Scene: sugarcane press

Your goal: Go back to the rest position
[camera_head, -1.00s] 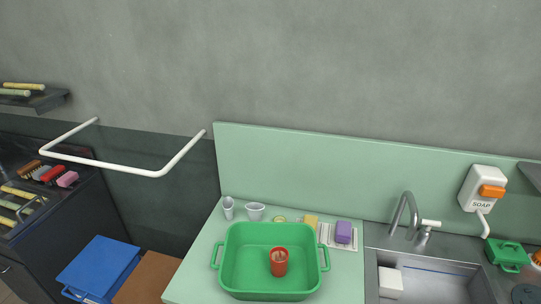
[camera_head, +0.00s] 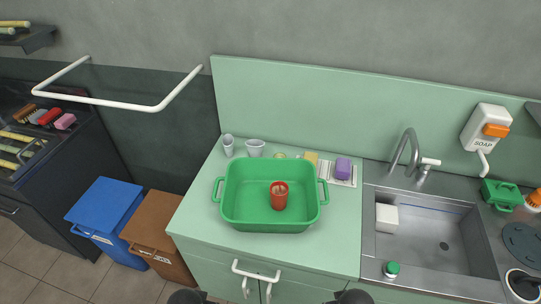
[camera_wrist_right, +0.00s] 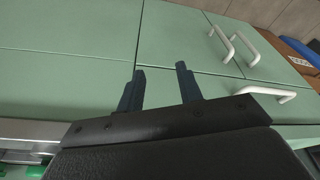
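My right gripper (camera_wrist_right: 160,69) is open in the right wrist view, its two dark fingers apart with nothing between them, in front of the green cabinet doors. In the head view, the dark tip of my right gripper (camera_head: 352,296) shows at the bottom edge, right of centre. The dark tip of my left gripper (camera_head: 187,296) shows at the bottom edge, left of centre, too cut off to tell its opening. A green tub (camera_head: 235,212) stands on the counter with a red cup (camera_head: 279,196) upright inside it. Both grippers are apart from the tub.
The green counter (camera_head: 195,213) has white door handles (camera_head: 257,271) on its front. A sink (camera_head: 420,243) with a faucet (camera_head: 405,150) is to the right. A blue bin (camera_head: 103,205) and brown bin (camera_head: 157,225) stand left. A white rail (camera_head: 120,102) juts from the wall.

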